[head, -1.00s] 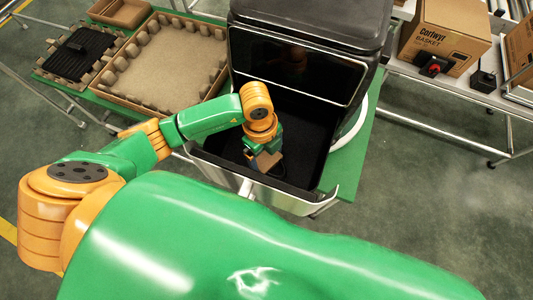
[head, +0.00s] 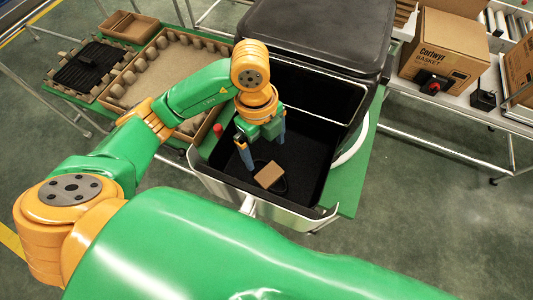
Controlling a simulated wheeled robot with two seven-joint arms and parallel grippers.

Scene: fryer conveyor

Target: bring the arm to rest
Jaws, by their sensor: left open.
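My left arm reaches in from the left over the fryer's pulled-out drawer (head: 228,190). My left gripper (head: 264,153) points down with its blue-grey fingers spread apart and nothing between them. It hangs above the black inside of the drawer. A small brown tag or block (head: 269,174) lies in the drawer just below and in front of the fingers, apart from them. A dark loop shows around it. My right gripper is not in view.
The black fryer body (head: 316,32) stands behind the drawer on a green table (head: 357,182). A cardboard tray (head: 152,62) and a black grate (head: 86,64) lie at left. A cardboard box (head: 443,48) stands on the conveyor at right. Open floor lies at the right front.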

